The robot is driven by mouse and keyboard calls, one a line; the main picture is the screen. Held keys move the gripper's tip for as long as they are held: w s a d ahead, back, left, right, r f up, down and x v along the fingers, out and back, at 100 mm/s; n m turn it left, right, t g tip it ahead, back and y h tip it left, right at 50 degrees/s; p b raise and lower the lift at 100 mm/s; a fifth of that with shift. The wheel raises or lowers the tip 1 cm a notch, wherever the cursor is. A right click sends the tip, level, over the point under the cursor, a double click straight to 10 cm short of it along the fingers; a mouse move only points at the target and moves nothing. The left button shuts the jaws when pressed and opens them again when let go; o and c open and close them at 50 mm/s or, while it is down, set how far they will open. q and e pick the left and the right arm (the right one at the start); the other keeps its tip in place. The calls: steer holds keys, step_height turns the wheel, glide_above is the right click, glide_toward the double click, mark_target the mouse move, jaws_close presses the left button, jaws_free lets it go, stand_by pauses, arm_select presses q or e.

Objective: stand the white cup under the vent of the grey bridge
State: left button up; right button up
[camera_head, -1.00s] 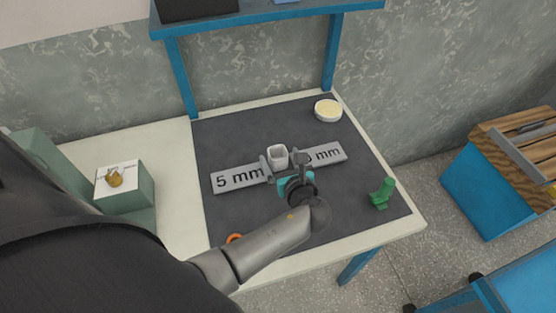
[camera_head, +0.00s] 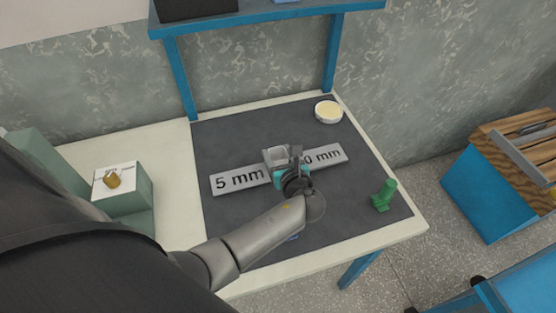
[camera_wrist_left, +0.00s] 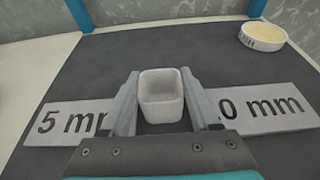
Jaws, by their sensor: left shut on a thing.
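The white cup (camera_head: 277,153) is a small square-sided cup, upright with its open top facing up. My left gripper (camera_wrist_left: 160,76) is shut on it, one finger on each side; the cup also shows in the left wrist view (camera_wrist_left: 161,100). A flat grey strip (camera_head: 241,180) marked "5 mm" on the left and with a partly hidden "mm" label on the right lies behind and around the gripper. I cannot tell whether this strip is the grey bridge, and no vent can be made out. Whether the cup touches the surface is hidden. My right gripper is not in view.
A dark mat (camera_head: 230,130) covers much of the white table. A round white dish (camera_head: 328,112) with pale contents stands at the back right, a green object (camera_head: 383,195) at the right. A green box (camera_head: 124,192) with a gold item stands left. Blue shelf posts (camera_head: 180,78) rise behind.

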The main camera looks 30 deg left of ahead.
arm_select(q)
steer(key=c, duration=0.6)
